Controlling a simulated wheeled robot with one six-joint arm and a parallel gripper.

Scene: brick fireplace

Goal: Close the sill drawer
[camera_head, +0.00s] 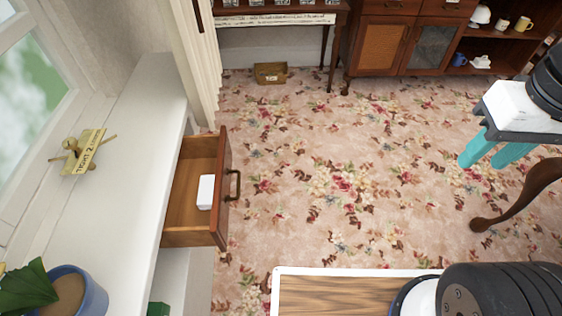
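The sill drawer (184,236) is a brown wooden drawer pulled out from under the white window sill (128,137). Its front panel faces right and carries a dark handle (235,185). A small white box (206,192) lies inside, near the front panel. My gripper (487,156) is at the upper right, with two teal fingers pointing down and apart. Nothing shows between the fingers. It is well to the right of the drawer, with open floor between them.
A curtain (190,50) hangs behind the drawer. A small box (270,73) and cabinet (383,45) stand at the back. A curved wooden leg (522,195) is at right.

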